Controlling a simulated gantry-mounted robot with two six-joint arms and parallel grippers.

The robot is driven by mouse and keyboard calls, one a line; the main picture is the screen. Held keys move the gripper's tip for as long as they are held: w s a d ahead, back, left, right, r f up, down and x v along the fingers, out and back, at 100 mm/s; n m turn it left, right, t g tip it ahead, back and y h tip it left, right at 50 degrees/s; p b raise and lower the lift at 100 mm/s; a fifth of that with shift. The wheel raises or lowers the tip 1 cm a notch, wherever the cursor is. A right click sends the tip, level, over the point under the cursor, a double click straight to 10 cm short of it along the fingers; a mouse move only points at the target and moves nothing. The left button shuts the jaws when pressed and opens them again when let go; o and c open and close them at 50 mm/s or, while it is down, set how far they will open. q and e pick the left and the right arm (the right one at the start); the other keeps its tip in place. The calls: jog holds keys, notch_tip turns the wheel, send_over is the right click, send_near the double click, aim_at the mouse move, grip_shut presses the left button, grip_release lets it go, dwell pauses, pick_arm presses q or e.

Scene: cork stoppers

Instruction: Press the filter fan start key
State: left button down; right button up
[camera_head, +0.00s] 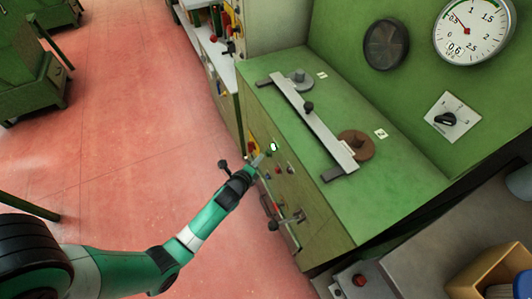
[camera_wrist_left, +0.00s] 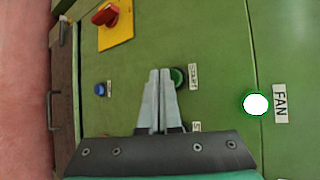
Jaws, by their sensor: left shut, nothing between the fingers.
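The green start key (camera_wrist_left: 180,77) sits on the green cabinet front beside a START label (camera_wrist_left: 194,76). My left gripper (camera_wrist_left: 160,74) is shut and empty. In the left wrist view its fingertips overlap the key's left edge; I cannot tell whether they touch it. The FAN lamp (camera_wrist_left: 256,104) glows white with a green rim, next to its FAN label (camera_wrist_left: 281,103). In the head view, my left gripper (camera_head: 261,159) is at the cabinet front, close to the lit lamp (camera_head: 273,146). Another label (camera_wrist_left: 197,127) is partly hidden by the gripper. My right gripper is out of view.
A red rotary switch (camera_wrist_left: 107,14) on a yellow plate and a blue button (camera_wrist_left: 100,89) are on the same panel. A sliding bar (camera_head: 315,125) lies on the cabinet top. A gauge (camera_head: 472,28) is on the back panel. The red floor (camera_head: 130,120) is open at left.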

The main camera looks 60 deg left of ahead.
pick_arm(q)
jog(key=shift+s, duration=0.25)
jog(key=s+p, duration=0.4)
jog(key=s, duration=0.1)
jog(key=shift+a, duration=0.2)
dwell(1.0)
